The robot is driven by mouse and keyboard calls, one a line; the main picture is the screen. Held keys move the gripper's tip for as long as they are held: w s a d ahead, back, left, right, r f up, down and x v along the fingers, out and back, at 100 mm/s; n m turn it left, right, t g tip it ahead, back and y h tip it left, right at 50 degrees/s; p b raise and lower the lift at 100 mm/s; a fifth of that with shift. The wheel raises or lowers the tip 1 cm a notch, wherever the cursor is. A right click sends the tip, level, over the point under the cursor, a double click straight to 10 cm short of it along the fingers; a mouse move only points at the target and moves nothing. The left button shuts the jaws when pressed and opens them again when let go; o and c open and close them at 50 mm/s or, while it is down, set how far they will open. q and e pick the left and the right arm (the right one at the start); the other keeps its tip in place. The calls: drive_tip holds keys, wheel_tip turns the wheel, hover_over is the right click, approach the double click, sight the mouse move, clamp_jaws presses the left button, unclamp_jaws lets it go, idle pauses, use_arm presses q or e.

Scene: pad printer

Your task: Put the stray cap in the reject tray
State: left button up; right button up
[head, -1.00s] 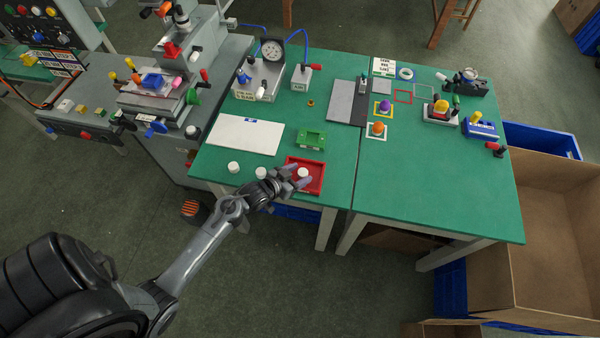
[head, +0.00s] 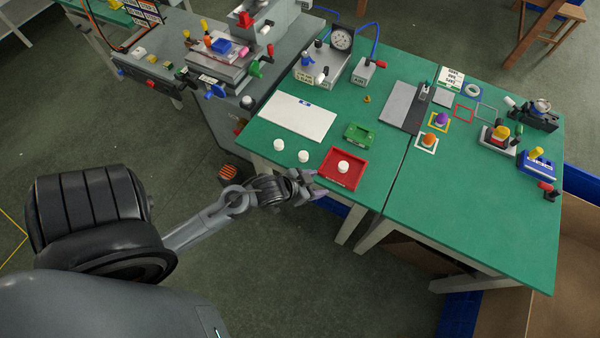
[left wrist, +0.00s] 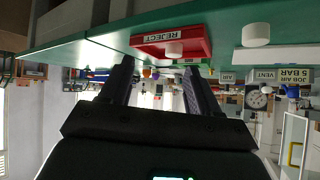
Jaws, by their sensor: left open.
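The red reject tray (head: 327,179) sits at the near edge of the left green table, and its REJECT label shows upside down in the left wrist view (left wrist: 150,46). A white cap (head: 343,166) lies inside the tray; it also shows in the left wrist view (left wrist: 173,50). My left gripper (head: 313,184) is open and empty just off the tray's near left side, by the table edge. Its two spread fingers also show in the left wrist view (left wrist: 156,70). My right gripper is not in view.
Two more white caps (head: 279,144) (head: 303,156) stand on the table left of the tray. A white plate (head: 297,116) and a green fixture (head: 359,133) lie behind them. The near part of the right table is clear.

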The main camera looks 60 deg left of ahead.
use_arm(q)
drive_tip(key=s+d+r+g, duration=0.5)
drive_tip(key=s+d, duration=0.3)
drive_tip(key=s, duration=0.3)
drive_tip(key=shift+s+d+r+m+g, duration=0.3)
drive_tip(key=shift+s+r+g, duration=0.05)
drive_tip(key=shift+g, duration=0.35)
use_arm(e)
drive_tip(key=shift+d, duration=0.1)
use_arm(q)
wheel_tip(320, 180, up, 30)
drive_tip(key=p, duration=2.9)
drive_tip(key=shift+f+p, duration=0.2)
drive_tip(key=shift+p, duration=0.1)
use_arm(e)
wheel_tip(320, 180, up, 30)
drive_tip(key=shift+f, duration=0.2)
use_arm(q)
drive_tip(key=shift+f, duration=0.1)
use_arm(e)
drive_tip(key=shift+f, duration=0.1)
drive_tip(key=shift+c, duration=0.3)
